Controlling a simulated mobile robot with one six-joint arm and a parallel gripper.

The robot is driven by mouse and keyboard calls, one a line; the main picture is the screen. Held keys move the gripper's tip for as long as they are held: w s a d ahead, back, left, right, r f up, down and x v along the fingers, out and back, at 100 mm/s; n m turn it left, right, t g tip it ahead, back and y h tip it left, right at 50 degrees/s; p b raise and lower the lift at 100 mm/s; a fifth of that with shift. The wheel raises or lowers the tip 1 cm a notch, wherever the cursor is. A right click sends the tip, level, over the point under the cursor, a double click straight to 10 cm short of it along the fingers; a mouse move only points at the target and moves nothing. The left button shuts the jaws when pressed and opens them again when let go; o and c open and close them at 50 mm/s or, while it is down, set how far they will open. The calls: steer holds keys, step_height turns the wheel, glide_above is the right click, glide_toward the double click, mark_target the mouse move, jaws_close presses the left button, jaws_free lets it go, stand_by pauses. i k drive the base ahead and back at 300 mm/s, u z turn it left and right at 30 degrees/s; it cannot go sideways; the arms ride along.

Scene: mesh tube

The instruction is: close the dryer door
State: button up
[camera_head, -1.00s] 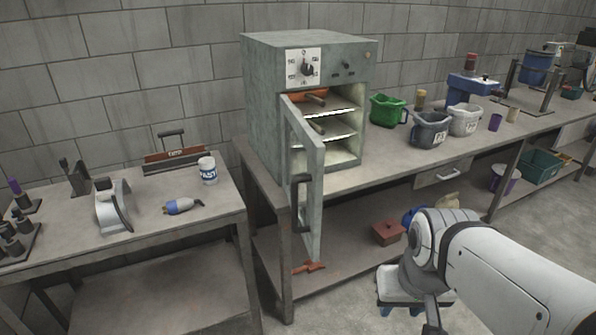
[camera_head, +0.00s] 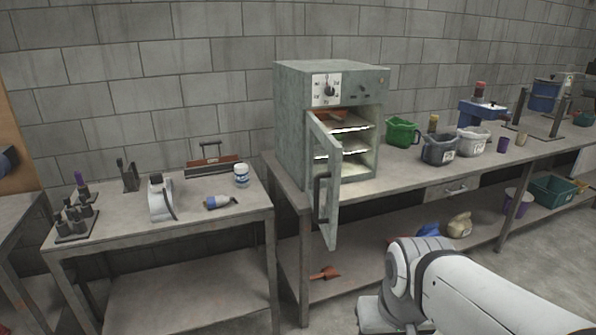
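The dryer (camera_head: 296,115) is a grey-green metal box on the long workbench, with a white dial panel on its upper front. Its door (camera_head: 331,180) stands wide open, hinged on the left side and swung out toward me past the bench's front edge. A dark vertical handle (camera_head: 317,197) is on the door's outer face. The lit inside shows shelves (camera_head: 352,129) with an orange and brown item on the upper one. My white arm is at the lower right, apart from the door. My gripper is below the frame, so its fingers do not show.
A smaller table (camera_head: 150,226) with tools is at left. An orange tool (camera_head: 325,273) lies on the lower shelf. Floor shows at lower right.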

mark_target(329, 222)
steer(key=u, duration=0.1)
steer(key=i, duration=1)
steer(key=u, duration=0.95)
steer(key=k, duration=1.25)
steer(key=z, duration=0.35)
steer(key=i, duration=1)
steer(key=z, duration=0.05)
